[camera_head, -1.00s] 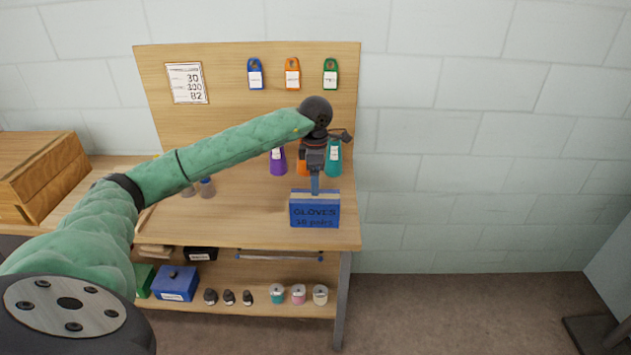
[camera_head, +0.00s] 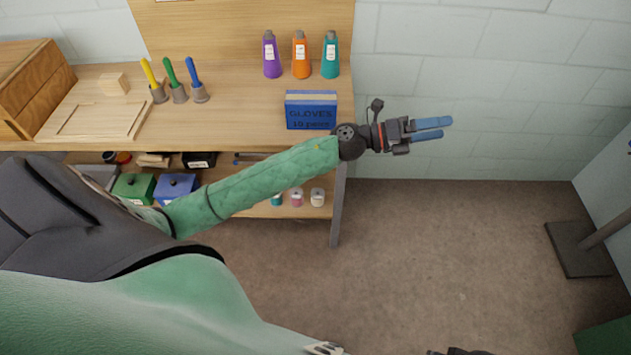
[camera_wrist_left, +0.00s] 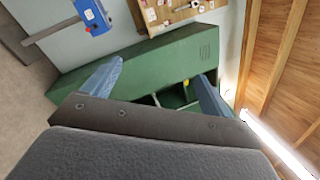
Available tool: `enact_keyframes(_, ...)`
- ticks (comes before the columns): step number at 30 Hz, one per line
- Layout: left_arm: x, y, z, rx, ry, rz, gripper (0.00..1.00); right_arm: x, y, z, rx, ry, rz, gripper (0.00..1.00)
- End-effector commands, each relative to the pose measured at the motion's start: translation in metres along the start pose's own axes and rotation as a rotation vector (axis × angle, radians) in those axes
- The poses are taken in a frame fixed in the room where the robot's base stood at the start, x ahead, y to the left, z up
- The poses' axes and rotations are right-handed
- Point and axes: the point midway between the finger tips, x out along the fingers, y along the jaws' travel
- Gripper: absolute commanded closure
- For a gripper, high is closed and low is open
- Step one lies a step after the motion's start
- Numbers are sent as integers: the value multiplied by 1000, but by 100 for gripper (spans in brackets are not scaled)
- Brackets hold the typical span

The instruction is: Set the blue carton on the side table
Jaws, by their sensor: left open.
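The blue carton (camera_head: 311,112), labelled GLOVES with a paler band along its top, stands upright on the wooden table (camera_head: 230,130), near its right end. My left gripper (camera_head: 447,128) is to the right of the carton, beyond the table's right edge and apart from the carton. Its two blue fingers are spread with nothing between them. The left wrist view also shows the open fingers (camera_wrist_left: 152,88), and the carton does not show there.
Several coloured-handled tools (camera_head: 176,82) stand to the left. A lower shelf holds a blue box (camera_head: 175,188) and small jars. Floor at right is open up to a dark stand base (camera_head: 580,250). A green cabinet (camera_wrist_left: 150,60) fills the wrist view.

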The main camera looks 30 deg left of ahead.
Motion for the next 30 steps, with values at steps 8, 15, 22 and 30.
enact_keyframes(8, -45, 22, 8, -521, -569, 42, 15, 0, 1, 0, -1, 0, 1, 100)
enact_keyframes(15, -123, 75, -32, -983, -1025, 216, 15, 0, 1, -1, -2, 1, 3, 100)
enact_keyframes(22, -207, 113, -129, -1411, -1408, 502, 15, 0, 1, -1, -2, 1, 3, 100)
enact_keyframes(30, -286, 95, -276, -1828, -1725, 957, 15, 0, 1, -1, -1, 1, 2, 100)
